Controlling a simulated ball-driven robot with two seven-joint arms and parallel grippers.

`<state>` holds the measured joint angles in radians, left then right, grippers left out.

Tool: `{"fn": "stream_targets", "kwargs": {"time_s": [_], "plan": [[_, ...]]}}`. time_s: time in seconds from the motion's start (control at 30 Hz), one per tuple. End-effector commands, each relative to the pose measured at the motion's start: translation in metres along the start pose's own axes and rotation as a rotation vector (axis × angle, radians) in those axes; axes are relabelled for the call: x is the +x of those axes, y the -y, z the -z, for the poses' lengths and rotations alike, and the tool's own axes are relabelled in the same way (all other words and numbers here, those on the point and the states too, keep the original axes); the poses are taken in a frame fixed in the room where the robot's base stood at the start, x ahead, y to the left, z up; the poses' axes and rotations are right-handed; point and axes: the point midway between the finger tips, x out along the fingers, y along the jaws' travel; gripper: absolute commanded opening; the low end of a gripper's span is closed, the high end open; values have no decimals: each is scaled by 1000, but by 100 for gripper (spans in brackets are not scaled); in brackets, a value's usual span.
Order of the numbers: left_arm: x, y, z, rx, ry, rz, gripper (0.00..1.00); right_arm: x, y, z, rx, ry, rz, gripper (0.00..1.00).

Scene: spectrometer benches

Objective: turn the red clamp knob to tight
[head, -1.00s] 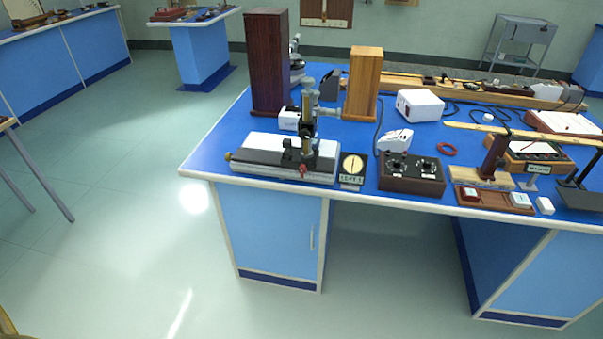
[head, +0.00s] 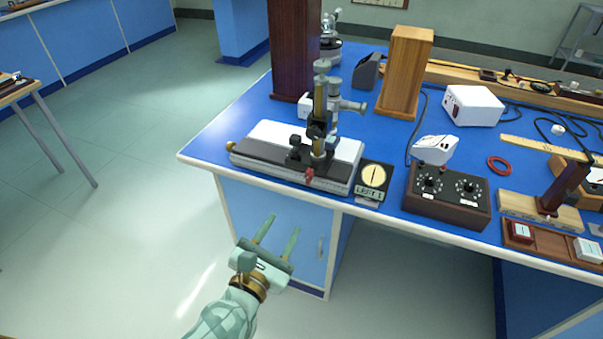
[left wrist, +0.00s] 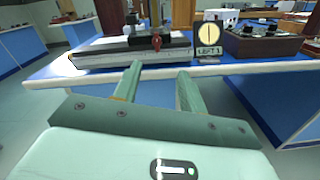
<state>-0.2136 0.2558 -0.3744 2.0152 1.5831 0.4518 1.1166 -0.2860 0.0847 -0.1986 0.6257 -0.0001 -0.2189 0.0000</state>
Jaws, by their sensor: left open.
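The red clamp knob (head: 309,175) is small and sits on the front side of the travelling microscope's base (head: 262,163), near its right end. A black dial card (head: 373,177) reading "LEFT 1" with a pale pointer face stands just right of the base. My left gripper (head: 280,228) is open and empty, in front of the bench and below the knob, apart from it. My right gripper is in neither view.
The blue bench top (head: 222,133) has its front edge (head: 205,167) between my gripper and the instrument. A dark box with two dials (head: 446,193) stands right of the card. Tall dark (head: 291,50) and light (head: 405,70) wooden blocks stand behind.

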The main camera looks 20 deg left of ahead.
Motion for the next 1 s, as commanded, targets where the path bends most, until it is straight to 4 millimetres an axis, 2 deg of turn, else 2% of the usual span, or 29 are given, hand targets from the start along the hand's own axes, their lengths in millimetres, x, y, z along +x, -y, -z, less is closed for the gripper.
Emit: {"fn": "stream_targets", "kwargs": {"time_s": [0.1,0.27,0.53,0.7,0.83,1.0], "plan": [[1,-3,5,-100,-17,-17,41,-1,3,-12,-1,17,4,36],[19,-3,4,-112,-15,-18,41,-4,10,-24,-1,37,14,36],[86,-4,6,-109,-15,-17,41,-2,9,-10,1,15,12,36],[126,-4,9,-107,-16,-15,41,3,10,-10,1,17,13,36],[147,-4,9,-106,-16,-15,41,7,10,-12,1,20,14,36],[161,-4,9,-106,-18,-15,41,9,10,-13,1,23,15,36]]}}
